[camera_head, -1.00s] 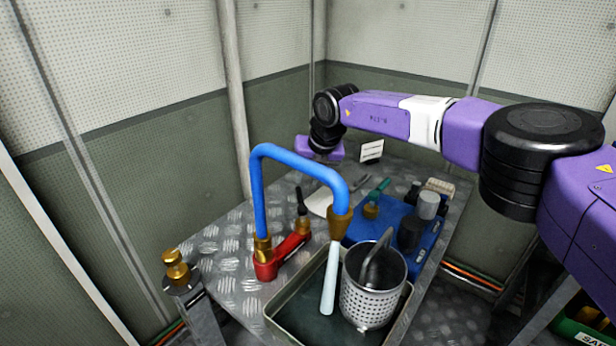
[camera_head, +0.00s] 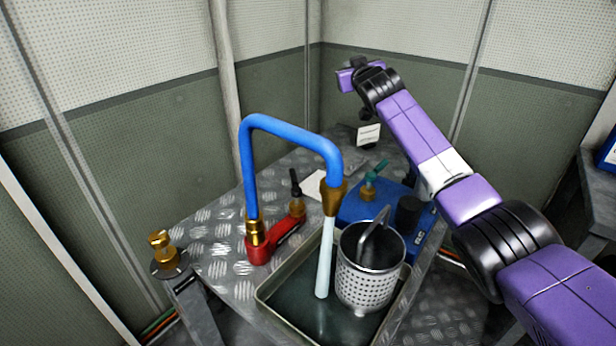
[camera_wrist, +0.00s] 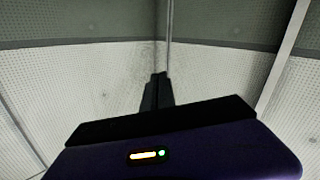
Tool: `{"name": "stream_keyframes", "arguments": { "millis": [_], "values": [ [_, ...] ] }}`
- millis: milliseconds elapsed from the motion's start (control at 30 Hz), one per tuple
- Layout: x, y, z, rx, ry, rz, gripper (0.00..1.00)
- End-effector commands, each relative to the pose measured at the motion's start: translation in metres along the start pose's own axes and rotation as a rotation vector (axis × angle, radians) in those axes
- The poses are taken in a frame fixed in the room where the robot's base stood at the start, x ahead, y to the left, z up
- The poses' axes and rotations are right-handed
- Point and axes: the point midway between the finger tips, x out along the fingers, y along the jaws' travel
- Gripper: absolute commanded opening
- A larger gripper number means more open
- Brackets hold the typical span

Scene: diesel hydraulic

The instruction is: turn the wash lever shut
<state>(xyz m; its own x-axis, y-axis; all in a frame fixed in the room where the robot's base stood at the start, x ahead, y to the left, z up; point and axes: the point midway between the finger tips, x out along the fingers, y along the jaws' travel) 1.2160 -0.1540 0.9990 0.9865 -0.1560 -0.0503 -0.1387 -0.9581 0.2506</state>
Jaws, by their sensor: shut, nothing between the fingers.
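A blue arched pipe (camera_head: 285,129) rises from a red valve body (camera_head: 262,248) on the metal bench. A small black lever (camera_head: 295,185) stands nearly upright on a brass stem at the body's right end; it looks like the wash lever. A pale stream of water (camera_head: 325,260) runs from the pipe's brass nozzle (camera_head: 333,198) into the tray. My gripper (camera_wrist: 160,78) is shut and empty in the wrist view, pointing at the wall corner. In the head view its purple body is raised behind the bench, well apart from the lever; its fingertips cannot be made out there.
A perforated metal basket (camera_head: 366,285) with a bent handle stands in the tray (camera_head: 270,302). A blue unit (camera_head: 352,212) with a teal-handled valve (camera_head: 372,172) and a black knob (camera_head: 408,212) lies behind it. A brass fitting (camera_head: 162,245) stands at left. Walls (camera_head: 410,110) close in behind my gripper.

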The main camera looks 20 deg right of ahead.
Motion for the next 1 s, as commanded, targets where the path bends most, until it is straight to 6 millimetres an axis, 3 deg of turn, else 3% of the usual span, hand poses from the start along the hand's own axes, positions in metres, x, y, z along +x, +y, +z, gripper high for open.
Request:
{"name": "stream_keyframes", "arguments": {
  "millis": [33,100,200,300,500,633,767,1000],
  "values": [
    [-0.003,0.008,0.035,0.103,-0.110,-0.005,0.00],
    [-0.011,0.009,0.077,0.232,-0.262,-0.036,0.00],
    [-0.033,-0.005,0.126,0.388,-0.466,-0.128,0.00],
    [-0.064,-0.031,0.153,0.499,-0.639,-0.266,0.00],
    [-0.124,-0.078,0.165,0.539,-0.863,-0.535,0.00],
    [-0.146,-0.090,0.170,0.508,-0.935,-0.615,0.00],
    [-0.149,-0.094,0.176,0.482,-0.952,-0.630,0.00],
    [-0.133,-0.118,0.199,0.481,-0.952,-0.628,0.00]
  ]
}}
